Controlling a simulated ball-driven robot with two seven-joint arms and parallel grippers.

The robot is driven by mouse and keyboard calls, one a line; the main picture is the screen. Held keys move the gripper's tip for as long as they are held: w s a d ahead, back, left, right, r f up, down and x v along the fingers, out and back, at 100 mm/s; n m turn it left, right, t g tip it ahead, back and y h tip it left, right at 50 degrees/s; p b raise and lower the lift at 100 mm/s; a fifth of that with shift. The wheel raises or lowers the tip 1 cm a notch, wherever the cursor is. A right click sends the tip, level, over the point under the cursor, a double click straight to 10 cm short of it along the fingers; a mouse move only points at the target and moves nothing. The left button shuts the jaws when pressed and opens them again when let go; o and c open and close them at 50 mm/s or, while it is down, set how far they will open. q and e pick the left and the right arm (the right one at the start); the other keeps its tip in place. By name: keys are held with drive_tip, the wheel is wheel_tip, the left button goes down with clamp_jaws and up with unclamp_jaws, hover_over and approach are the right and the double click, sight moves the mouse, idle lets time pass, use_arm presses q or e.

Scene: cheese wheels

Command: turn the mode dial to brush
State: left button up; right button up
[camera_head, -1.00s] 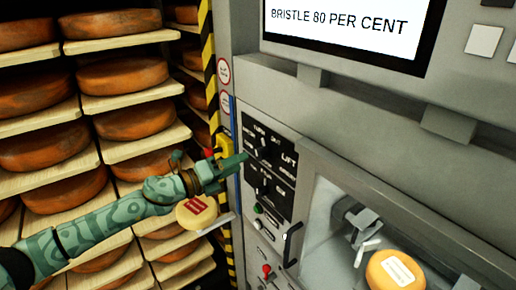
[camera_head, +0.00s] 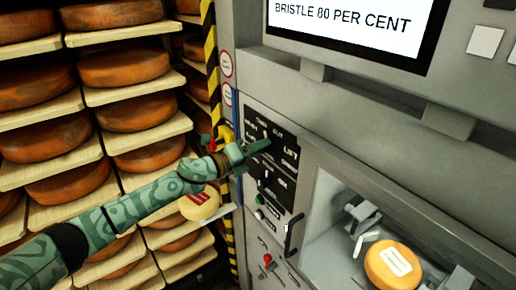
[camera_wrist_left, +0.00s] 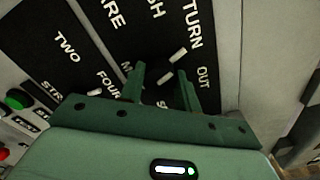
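The black control panel (camera_head: 287,192) is on the grey machine, right of the shelves. Its upper dial sits among labels including "TURN", "OUT" and "LIFT". My left gripper (camera_head: 265,146) is at that dial and hides most of it in the head view. In the left wrist view, my left gripper (camera_wrist_left: 161,76) is open, with its two fingers apart. White marks of the black upper dial (camera_wrist_left: 165,78) show between and just beyond the fingertips. Contact with the dial cannot be told. "BRUSH" is not fully readable; only "SH" shows. My right gripper is not in view.
A lower dial (camera_head: 266,181) sits below on the same panel. Below it are a green button (camera_head: 259,199), a black handle (camera_head: 293,236) and a red knob (camera_head: 267,259). The screen (camera_head: 345,16) reads "BRISTLE 80 PER CENT". Cheese shelves (camera_head: 125,97) stand left.

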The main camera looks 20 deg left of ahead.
use_arm(q)
drive_tip(key=n+p, duration=0.5)
drive_tip(key=n, duration=0.3)
drive_tip(key=shift+n+p, duration=0.35)
drive_tip(key=shift+n, duration=0.05)
idle(0.5)
drive_tip(key=o, duration=1)
drive_tip(key=shift+c, duration=0.2)
